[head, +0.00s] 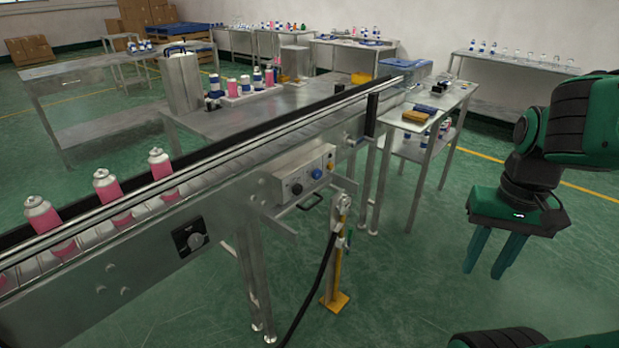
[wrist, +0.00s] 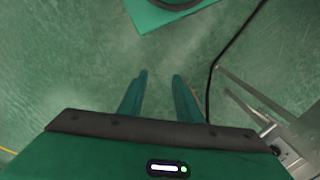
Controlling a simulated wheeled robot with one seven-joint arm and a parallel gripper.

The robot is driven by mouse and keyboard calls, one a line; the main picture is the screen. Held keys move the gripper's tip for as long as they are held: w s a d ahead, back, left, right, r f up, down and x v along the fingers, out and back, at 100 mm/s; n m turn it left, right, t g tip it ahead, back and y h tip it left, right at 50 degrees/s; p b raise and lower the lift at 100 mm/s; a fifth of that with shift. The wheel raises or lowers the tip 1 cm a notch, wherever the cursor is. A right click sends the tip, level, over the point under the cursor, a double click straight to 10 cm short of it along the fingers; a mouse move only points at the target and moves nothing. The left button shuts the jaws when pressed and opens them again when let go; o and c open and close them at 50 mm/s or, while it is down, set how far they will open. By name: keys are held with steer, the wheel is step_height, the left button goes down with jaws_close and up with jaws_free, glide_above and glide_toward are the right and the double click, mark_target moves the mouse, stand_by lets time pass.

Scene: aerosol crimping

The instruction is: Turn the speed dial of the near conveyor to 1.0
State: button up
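The near conveyor (head: 225,195) runs from the lower left to the upper middle of the head view. A dark square plate with a round grey dial (head: 195,240) sits on its side panel. I cannot read any dial markings. My gripper (head: 487,270) hangs at the right, fingers down and apart, well clear of the conveyor. In the wrist view its fingers (wrist: 160,85) are open with only floor between them.
Pink cans (head: 113,198) stand on the conveyor at the left. A yellow post (head: 336,260) with a black hose stands in front of the control box. A small side table (head: 440,100) is behind. Green floor is free between my gripper and the conveyor.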

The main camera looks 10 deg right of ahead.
mark_target(319, 175)
steer(key=shift+s+d, duration=0.1)
steer(key=shift+d, duration=0.1)
steer(key=o, duration=0.4)
steer(key=shift+s+r, duration=0.1)
steer(key=shift+s, duration=0.15)
steer(key=w+a+f+m+y, duration=0.2)
steer(key=w+f, duration=1.1)
steer(key=w+a+f+m+t+y, duration=0.2)
steer(key=w+a+f+m+y, duration=0.3)
steer(key=w+a+f, duration=0.55)
steer(key=w+a+r+m+t+y, duration=0.4)
steer(key=w+m+t, duration=0.1)
steer(key=w, duration=0.2)
steer(key=w+d+r+m+t, duration=0.6)
steer(key=w+r+m+t, duration=0.2)
steer(key=w+r+m, duration=0.1)
steer(key=shift+h, duration=0.3)
steer(key=x, duration=1.1)
steer(key=shift+w+f, duration=0.1)
steer(key=shift+f, duration=0.1)
